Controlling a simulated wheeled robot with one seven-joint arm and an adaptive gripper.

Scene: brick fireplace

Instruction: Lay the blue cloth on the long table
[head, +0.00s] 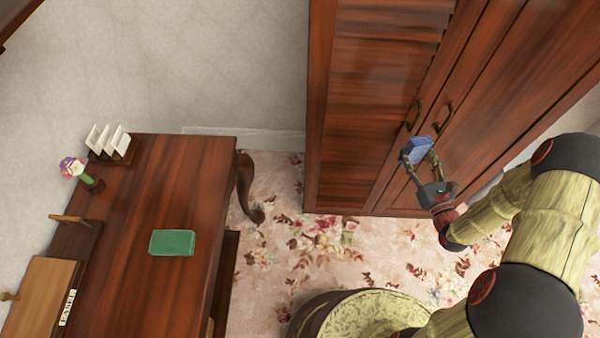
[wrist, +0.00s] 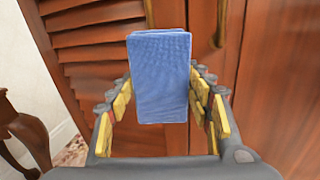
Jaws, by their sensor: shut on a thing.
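The blue cloth (wrist: 160,85) is a folded, flat rectangular piece. My gripper (head: 418,158) is shut on it and holds it in the air in front of the wooden cabinet. In the wrist view the cloth stands between the yellow-padded fingers of my gripper (wrist: 162,100). The blue cloth also shows small in the head view (head: 415,150). The long table (head: 150,210) is dark reddish wood with a curved leg and stands at the left, well apart from my gripper. A green folded cloth or block (head: 172,242) lies on its top.
A white card holder (head: 110,145) and a flower in a small vase (head: 75,170) stand at the table's back left. A wooden box with a name plate (head: 40,290) is at front left. The louvred cabinet (head: 370,100) is behind my gripper. Flowered carpet (head: 300,240) lies between.

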